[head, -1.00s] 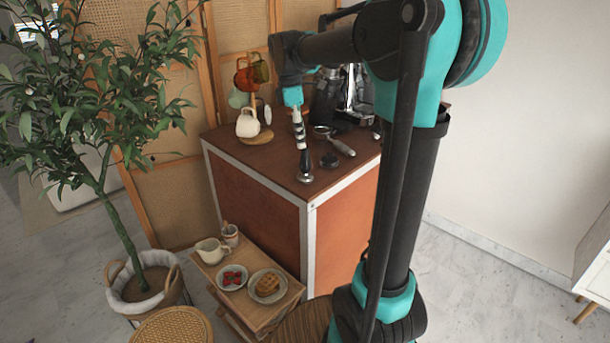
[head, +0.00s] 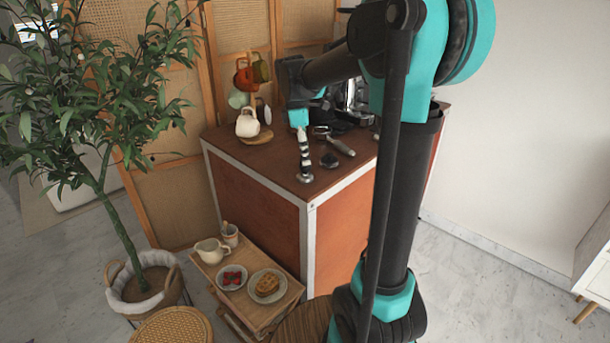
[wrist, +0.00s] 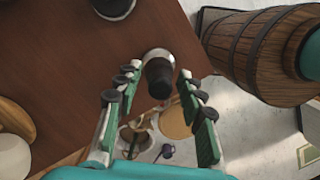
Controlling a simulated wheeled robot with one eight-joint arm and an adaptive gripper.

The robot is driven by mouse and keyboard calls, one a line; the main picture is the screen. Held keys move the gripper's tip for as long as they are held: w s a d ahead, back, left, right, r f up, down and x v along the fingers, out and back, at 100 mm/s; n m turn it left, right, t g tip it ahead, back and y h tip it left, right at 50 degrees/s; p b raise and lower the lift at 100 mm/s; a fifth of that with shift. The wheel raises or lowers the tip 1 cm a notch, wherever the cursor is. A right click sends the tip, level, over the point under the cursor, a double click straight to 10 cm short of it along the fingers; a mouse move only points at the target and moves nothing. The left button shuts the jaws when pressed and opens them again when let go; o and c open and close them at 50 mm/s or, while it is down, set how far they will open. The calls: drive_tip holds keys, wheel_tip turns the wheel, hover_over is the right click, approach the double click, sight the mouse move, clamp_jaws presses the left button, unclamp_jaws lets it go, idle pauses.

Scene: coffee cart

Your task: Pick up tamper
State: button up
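The tamper stands upright near the front corner of the brown cart top (head: 262,158). Its metal base (head: 304,178) shows below my gripper (head: 304,160) in the head view, where the fingers mostly hide the handle. In the wrist view the tamper's black handle (wrist: 160,80) points toward the camera, with the silver base beyond it. My gripper (wrist: 158,72) is open, with one finger on each side of the handle. I see gaps between the fingers and the handle.
A portafilter (head: 340,146) and a small dark round object (head: 329,160) lie just right of the tamper. A mug tree with a cream mug (head: 247,124) stands at the back left. A low table (head: 258,319) with food sits below the cart's front.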

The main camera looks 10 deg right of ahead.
clamp_jaws()
